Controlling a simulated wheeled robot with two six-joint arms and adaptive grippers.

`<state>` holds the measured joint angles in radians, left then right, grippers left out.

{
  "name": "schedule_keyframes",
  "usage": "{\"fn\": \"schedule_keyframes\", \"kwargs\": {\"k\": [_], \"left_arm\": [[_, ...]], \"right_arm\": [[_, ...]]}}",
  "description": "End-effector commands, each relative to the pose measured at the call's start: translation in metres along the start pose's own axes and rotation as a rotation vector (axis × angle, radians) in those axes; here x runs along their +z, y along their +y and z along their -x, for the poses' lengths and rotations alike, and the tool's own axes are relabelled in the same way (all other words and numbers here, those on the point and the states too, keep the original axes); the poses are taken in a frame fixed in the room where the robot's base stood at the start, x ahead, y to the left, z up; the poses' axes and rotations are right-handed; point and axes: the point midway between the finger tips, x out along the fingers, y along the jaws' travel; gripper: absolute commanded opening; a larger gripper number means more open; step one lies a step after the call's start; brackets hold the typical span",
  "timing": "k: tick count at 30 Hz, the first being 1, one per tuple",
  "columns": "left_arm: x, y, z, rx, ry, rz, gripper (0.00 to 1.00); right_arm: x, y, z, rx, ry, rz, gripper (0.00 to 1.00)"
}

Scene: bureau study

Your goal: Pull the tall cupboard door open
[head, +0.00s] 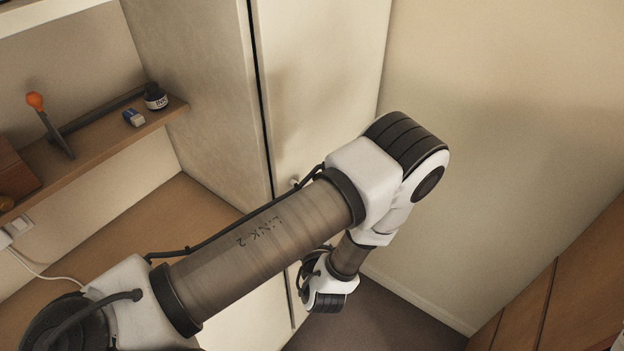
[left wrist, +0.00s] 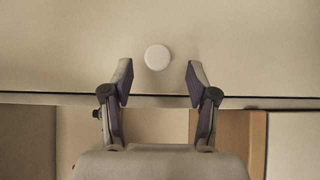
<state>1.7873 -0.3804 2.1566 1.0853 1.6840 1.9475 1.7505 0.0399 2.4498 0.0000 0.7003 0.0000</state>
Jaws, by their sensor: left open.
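The tall cupboard door (head: 320,70) is a pale panel in the middle of the head view, with a dark narrow gap along its left edge. It looks shut. Its small round white knob (head: 294,181) shows just above my left arm. In the left wrist view the knob (left wrist: 157,57) stands out from the door (left wrist: 60,45), between and slightly beyond the fingertips. My left gripper (left wrist: 160,78) is open, one finger either side of the knob, with no visible contact. My right gripper is not in view.
Wooden furniture (head: 580,285) stands at the lower right. Some dark floor (head: 385,315) is clear.

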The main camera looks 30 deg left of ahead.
Motion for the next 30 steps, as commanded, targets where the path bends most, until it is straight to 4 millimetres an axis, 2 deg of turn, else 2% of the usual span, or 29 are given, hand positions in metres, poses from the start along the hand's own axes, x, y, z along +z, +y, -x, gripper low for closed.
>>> {"fn": "schedule_keyframes", "kwargs": {"k": [1, 2, 4, 9, 13, 19, 20, 24, 30], "left_arm": [[-0.001, -0.008, -0.008, 0.002, 0.004, 0.003, 0.59], [-0.001, -0.009, -0.013, 0.002, 0.005, 0.004, 0.59], [-0.002, 0.003, -0.027, -0.002, 0.007, 0.005, 0.59], [-0.001, 0.002, -0.057, -0.002, 0.004, 0.002, 0.59], [-0.001, 0.0, -0.066, -0.001, 0.001, 0.0, 0.59], [-0.001, -0.001, -0.066, -0.001, 0.0, -0.001, 0.59], [-0.001, -0.001, -0.066, -0.001, 0.0, -0.001, 0.52], [-0.001, -0.001, -0.066, -0.001, 0.001, 0.0, 0.02], [0.0, 0.0, -0.067, 0.001, 0.002, 0.001, 0.0]], "right_arm": [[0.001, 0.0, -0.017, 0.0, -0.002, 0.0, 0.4], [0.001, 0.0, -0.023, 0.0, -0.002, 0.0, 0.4], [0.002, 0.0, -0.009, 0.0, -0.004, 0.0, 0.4], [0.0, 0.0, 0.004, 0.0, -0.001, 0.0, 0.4], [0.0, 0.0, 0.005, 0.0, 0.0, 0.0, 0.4], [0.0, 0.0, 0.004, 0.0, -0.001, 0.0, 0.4], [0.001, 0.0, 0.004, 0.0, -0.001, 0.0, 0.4], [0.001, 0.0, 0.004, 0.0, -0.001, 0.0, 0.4], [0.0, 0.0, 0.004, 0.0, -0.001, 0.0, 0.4]]}}
